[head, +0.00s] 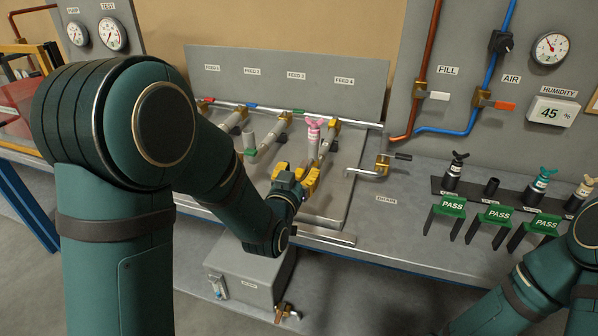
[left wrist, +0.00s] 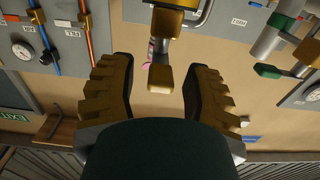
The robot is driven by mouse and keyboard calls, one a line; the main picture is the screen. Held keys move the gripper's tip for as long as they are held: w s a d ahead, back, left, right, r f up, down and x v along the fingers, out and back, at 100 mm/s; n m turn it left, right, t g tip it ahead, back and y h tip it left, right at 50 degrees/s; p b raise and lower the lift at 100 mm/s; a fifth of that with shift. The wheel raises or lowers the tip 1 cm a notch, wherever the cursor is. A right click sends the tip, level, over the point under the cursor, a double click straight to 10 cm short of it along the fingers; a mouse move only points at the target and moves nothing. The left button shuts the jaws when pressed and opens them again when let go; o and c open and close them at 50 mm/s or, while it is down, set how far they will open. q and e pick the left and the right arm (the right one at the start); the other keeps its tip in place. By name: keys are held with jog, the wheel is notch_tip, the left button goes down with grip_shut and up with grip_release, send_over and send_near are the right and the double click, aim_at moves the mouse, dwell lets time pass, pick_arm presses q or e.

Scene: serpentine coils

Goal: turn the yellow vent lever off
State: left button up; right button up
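My left gripper (head: 296,172) is over the sloped grey feed panel, below the pink-topped fitting. In the left wrist view its two ribbed yellow fingers (left wrist: 160,68) are spread wide apart. A brass valve body with a dull yellow lever end (left wrist: 160,78) shows between the fingers, with gaps on both sides; it is probably the yellow vent lever. In the head view the gripper hides that lever, and I cannot read a vent label. My right arm (head: 525,295) is at the lower right; its gripper is out of view.
A pink-topped fitting (head: 313,132) stands just behind the left gripper. A drain valve with a black lever (head: 402,156) is to the right. Green PASS stands (head: 495,216) and several capped fittings are farther right. A grey box (head: 247,272) is below the bench edge.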

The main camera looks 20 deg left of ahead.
pick_arm(q)
grip_shut()
jog(key=shift+d+r+n+y, duration=0.1)
jog(key=shift+d+n+y, duration=0.2)
jog(key=shift+n+y, duration=0.35)
jog(key=w+d+n+g+y+p, duration=0.2)
jog(key=n+g+y+p, duration=0.1)
jog(key=n+g+y, duration=0.5)
jog(key=w+d+n+g+y+p, duration=0.2)
jog(key=n+g+y, duration=0.6)
jog(key=g+y, duration=0.1)
jog(key=shift+w+n+p, duration=0.35)
jog(key=shift+p, duration=0.05)
jog(key=shift+d+g, duration=0.1)
jog(key=shift+g, duration=0.2)
jog(key=shift+o, duration=1.3)
grip_release()
